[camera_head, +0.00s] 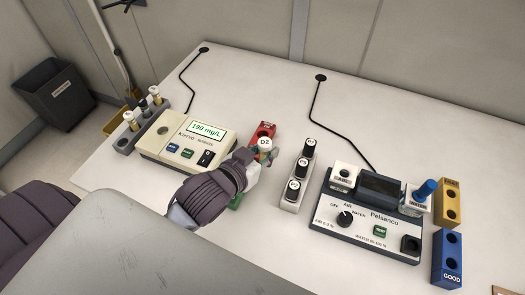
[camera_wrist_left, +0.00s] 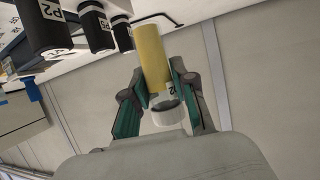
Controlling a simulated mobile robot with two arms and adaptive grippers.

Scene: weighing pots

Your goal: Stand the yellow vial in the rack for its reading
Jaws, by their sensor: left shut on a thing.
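My left gripper (camera_head: 258,156) is shut on the yellow vial (camera_wrist_left: 152,55), with a finger on each side near its white cap. A grey rack (camera_head: 125,143) with several capped vials stands at the far left. I cannot tell which holder is the named rack. My right gripper is not in view.
A cream meter (camera_head: 187,137) reading 190 mg/L stands left of the gripper. The rear table is clear apart from cables.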

